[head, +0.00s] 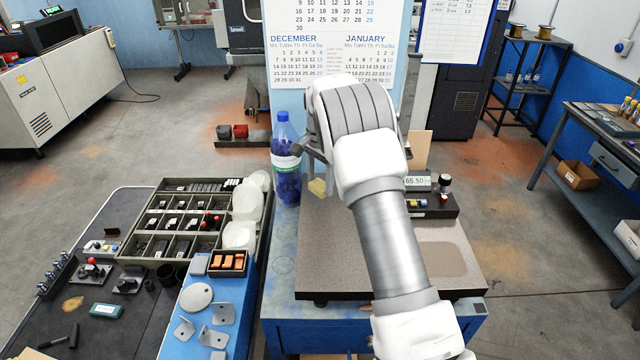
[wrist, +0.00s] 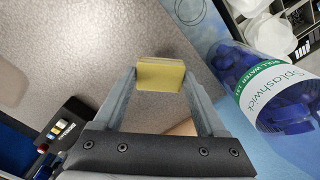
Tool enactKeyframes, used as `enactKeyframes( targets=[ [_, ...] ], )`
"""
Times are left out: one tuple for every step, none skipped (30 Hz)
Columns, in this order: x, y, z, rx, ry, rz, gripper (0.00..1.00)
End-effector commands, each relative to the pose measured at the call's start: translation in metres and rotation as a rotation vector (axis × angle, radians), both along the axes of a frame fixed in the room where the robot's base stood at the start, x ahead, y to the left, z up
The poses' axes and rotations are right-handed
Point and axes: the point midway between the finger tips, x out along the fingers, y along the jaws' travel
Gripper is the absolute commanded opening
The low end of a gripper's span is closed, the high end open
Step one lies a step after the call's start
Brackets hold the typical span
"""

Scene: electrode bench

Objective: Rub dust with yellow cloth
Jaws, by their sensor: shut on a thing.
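The yellow cloth (wrist: 160,75) is a small folded block between the two fingertips of my gripper (wrist: 160,82) in the wrist view. My gripper is shut on it. In the head view the cloth (head: 317,187) shows just left of my arm, over or near the back left corner of the speckled grey-brown plate (head: 333,255); I cannot tell whether it touches the plate. A flat tan patch that looks like dust (head: 441,259) lies on the right front of the plate, right of my arm. My arm hides the plate's middle.
A blue-capped bottle (head: 286,165) stands close left of the cloth, also near the right finger in the wrist view (wrist: 262,85). A device with a display (head: 430,195) sits behind the plate at right. A parts tray (head: 180,255) is at left.

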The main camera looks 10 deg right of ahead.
Motion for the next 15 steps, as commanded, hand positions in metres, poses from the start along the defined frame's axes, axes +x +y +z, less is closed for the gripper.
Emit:
enactKeyframes(
  targets=[
    [0.0002,0.0,0.009,0.0,-0.001,0.0,0.29],
    [0.0002,0.0,0.0115,0.0,-0.001,0.0,0.29],
    [0.0002,0.0,0.014,0.0,-0.001,0.0,0.29],
    [0.0002,-0.0001,0.0152,0.0,-0.001,0.0,0.29],
    [0.0001,0.0,0.0157,-0.001,-0.001,0.0,0.29],
    [0.0001,0.0,0.0158,-0.001,-0.001,0.0,0.29],
    [0.0001,-0.0001,0.0155,-0.001,-0.001,0.0,0.29],
    [0.0001,-0.0001,0.0151,-0.001,-0.001,0.0,0.29],
    [0.0001,-0.0001,0.0148,-0.001,-0.001,0.0,0.29],
    [0.0001,-0.0001,0.0147,-0.001,-0.001,0.0,0.29],
    [0.0002,-0.0001,0.0147,-0.001,-0.001,0.0,0.29],
    [0.0002,-0.0001,0.0147,-0.001,-0.001,0.0,0.29],
    [0.0002,-0.0001,0.0149,0.0,-0.001,0.0,0.29],
    [0.0002,-0.0001,0.0153,0.0,-0.001,0.0,0.29],
    [0.0003,-0.0001,0.0165,0.0,-0.001,0.0,0.29]
  ],
)
